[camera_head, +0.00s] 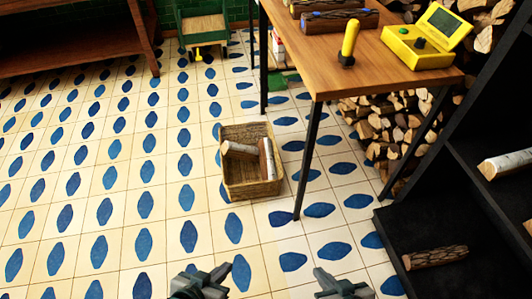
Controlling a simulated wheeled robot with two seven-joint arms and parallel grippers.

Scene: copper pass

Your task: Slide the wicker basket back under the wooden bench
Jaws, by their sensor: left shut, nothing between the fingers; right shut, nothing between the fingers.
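The wicker basket (263,189) stands upright on the tiled floor and holds short pale-ended logs (268,159). A wooden bench (390,72) with thin dark legs stands to its right. The basket is on the open floor beside the bench's left legs, and its right side is near the front leg. My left gripper (205,278) is at the bottom edge, in front of the basket and slightly left, shut and empty. My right gripper (342,282) is at the bottom edge, right of the basket, also shut and empty. Neither touches the basket.
On the bench are a yellow device (420,48), a yellow-handled tool (349,42) and logs (340,20). A firewood pile (395,125) lies behind it. A black shelf (465,185) stands right, a brown wooden rack (75,60) upper left, a green cart (203,30) at the back. The left floor is clear.

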